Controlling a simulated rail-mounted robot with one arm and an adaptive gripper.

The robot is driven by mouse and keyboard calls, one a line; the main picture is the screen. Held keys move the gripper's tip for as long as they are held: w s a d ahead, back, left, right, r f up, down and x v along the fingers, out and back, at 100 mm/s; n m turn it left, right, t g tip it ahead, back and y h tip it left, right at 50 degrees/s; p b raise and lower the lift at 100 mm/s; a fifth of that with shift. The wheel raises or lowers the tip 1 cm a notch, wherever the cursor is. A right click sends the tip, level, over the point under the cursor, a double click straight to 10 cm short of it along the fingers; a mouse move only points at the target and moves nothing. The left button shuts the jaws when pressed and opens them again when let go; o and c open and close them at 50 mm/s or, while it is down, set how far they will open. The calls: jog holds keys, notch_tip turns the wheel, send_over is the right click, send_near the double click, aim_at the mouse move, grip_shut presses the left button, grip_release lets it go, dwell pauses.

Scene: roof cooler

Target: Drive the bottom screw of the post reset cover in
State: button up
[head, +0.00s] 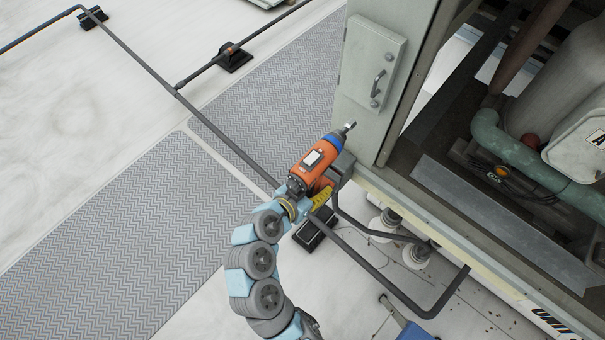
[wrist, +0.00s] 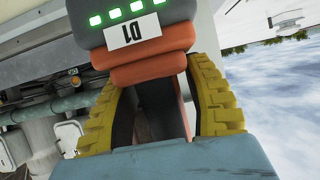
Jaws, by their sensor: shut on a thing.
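My gripper (head: 306,204) is shut on an orange and blue power driver (head: 312,163). In the wrist view, its yellow ribbed fingers (wrist: 160,112) close on both sides of the driver's handle; the driver's grey battery base (wrist: 140,22) has several green lights and a label. The driver's nose points up and right, its tip (head: 350,126) near the post but seemingly apart from it. The grey-green cover (head: 364,65) is on the post, with a dark handle (head: 378,83). The bottom screw (head: 374,104) shows below the handle, above and right of the tip. Its depth is unclear.
The cooler's open bay (head: 500,160) on the right holds pipes and a tank. A dark pipe loop (head: 405,300) runs below my gripper and the post. Grey patterned walkway mats (head: 120,240) lie on the white roof to the left, with open space above them.

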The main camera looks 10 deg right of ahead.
aim_at(329, 177)
jog(key=shift+s+d+r, duration=0.1)
jog(key=shift+s+r, duration=0.05)
jog(key=shift+r, duration=0.05)
jog(key=shift+d, duration=0.15)
jog(key=shift+w+d+r+p, duration=0.1)
jog(key=shift+w+d+p, duration=0.65)
jog(key=shift+d, duration=0.2)
jog(key=shift+w+d+p, duration=0.65)
jog(key=shift+d+p, duration=0.15)
jog(key=shift+d, duration=0.1)
jog(key=shift+w+d, duration=0.15)
jog(key=shift+d, duration=0.15)
jog(key=shift+b, duration=0.35)
